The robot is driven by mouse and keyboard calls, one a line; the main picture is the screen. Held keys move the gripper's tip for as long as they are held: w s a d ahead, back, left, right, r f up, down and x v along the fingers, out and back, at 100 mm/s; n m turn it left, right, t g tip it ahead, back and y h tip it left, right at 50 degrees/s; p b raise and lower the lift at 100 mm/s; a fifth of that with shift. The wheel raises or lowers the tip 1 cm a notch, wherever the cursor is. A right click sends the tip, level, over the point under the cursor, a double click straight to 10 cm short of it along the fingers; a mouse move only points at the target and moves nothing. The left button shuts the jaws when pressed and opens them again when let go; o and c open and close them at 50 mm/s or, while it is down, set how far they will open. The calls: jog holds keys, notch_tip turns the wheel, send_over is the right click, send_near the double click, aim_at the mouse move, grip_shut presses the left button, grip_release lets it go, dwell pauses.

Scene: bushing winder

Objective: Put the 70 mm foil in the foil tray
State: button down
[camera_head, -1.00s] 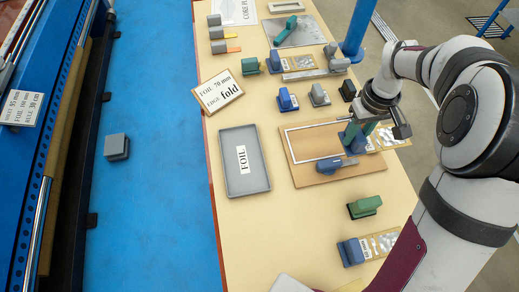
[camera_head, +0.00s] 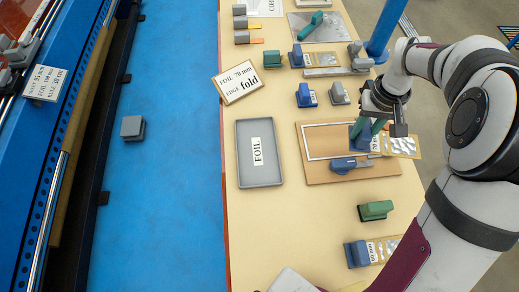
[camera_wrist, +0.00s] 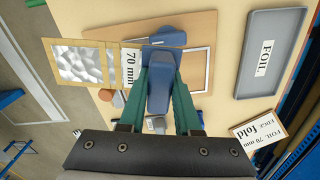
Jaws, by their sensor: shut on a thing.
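The 70 mm foil is a silvery sheet (camera_head: 402,145) in a tan strip with a white "70 mm" label and a blue handle block; the sheet also shows in the wrist view (camera_wrist: 80,60). My gripper (camera_head: 364,130), with green fingers, is shut on the blue handle (camera_wrist: 160,85). The foil is over the right part of the brown board; I cannot tell whether it touches it. The foil tray (camera_head: 243,170) is a grey shallow tray marked "FOIL", empty apart from that label, left of the board; it also shows in the wrist view (camera_wrist: 250,75).
The brown board (camera_head: 318,178) bears a white frame outline and a blue tool (camera_head: 345,165). A sign (camera_head: 238,82) reads "FOIL 70 mm EDGE fold". A green block (camera_head: 376,210) and another blue-handled foil (camera_head: 357,253) lie nearer. The table between tray and board is clear.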

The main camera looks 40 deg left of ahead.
jog(key=s+a+f+m, duration=0.2)
jog(key=a+m, duration=0.3)
jog(key=a, duration=0.3)
jog(key=s+a+f+m, duration=0.2)
jog(key=a+m, duration=0.3)
jog(key=a, duration=0.3)
jog(key=s+a+f+m, duration=0.3)
jog(key=s+a+m, duration=0.1)
jog(key=a, duration=0.5)
jog(key=shift+s+a+m, duration=0.1)
jog(key=shift+s+m, duration=0.15)
jog(key=shift+m, duration=0.45)
jog(key=shift+s+a+f, duration=0.1)
jog(key=shift+a+f, duration=0.1)
jog(key=shift+a, duration=0.1)
jog(key=shift+f, duration=1.95)
jog(key=c, duration=0.6)
grip_release()
jog(key=shift+f, duration=0.15)
